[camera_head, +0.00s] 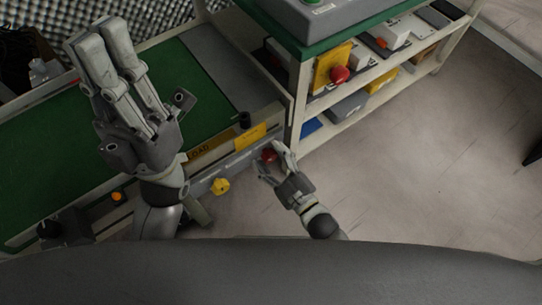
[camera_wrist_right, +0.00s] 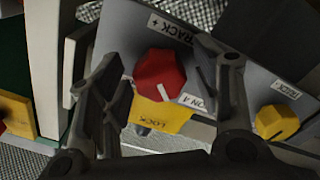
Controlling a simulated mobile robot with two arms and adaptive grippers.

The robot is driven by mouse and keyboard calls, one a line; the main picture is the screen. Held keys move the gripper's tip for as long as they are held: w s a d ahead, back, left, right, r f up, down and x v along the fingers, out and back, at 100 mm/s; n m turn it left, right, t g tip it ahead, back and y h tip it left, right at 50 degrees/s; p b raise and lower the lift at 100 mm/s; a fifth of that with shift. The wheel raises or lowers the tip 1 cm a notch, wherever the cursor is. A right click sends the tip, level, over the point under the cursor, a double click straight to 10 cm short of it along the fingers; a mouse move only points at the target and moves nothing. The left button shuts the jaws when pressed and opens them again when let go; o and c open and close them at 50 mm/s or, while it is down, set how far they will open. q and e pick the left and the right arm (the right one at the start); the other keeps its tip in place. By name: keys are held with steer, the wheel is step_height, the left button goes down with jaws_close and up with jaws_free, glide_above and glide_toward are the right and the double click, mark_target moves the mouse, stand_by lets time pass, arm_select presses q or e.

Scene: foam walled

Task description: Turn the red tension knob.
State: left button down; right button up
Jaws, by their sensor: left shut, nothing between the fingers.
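The red knob (camera_head: 269,155) is on the grey side panel of the green-topped bench. In the right wrist view the red knob (camera_wrist_right: 160,75) is faceted, with a white pointer line toward its lower edge. My right gripper (camera_head: 272,160) is open at the knob; in its wrist view the right gripper (camera_wrist_right: 158,52) has a finger on either side of the knob, with gaps visible. I cannot tell how deep the fingers reach. My left gripper (camera_head: 95,40) is shut and empty, raised over the green bench, far from the knob.
A yellow knob (camera_head: 220,186) sits left of the red one; it also shows in the wrist view (camera_wrist_right: 276,122). A shelf unit with a red button (camera_head: 340,74) stands behind.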

steer(key=v, duration=1.2)
stand_by(0.6)
